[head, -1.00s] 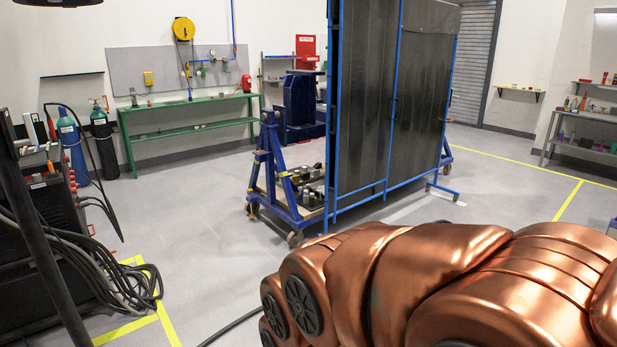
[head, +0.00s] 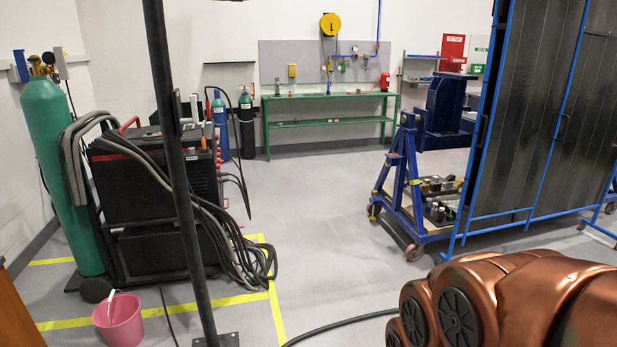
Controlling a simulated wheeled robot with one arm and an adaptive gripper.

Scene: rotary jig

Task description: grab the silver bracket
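I cannot make out a silver bracket in the head view. The blue rotary jig (head: 402,185) stands on castors at the right, partly behind a dark panelled screen. Several small metal and dark parts (head: 438,197) sit on the jig's low base, too small to tell apart. My copper-coloured arm fills the lower right corner. My gripper is outside the picture.
A black welding machine (head: 150,210) with hanging cables and a green gas cylinder (head: 62,165) stand at the left. A dark post (head: 176,150) rises in front of them. A pink bucket (head: 118,322) is on the floor. A green bench (head: 330,122) lines the back wall. The middle floor is open, crossed by a cable (head: 335,327).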

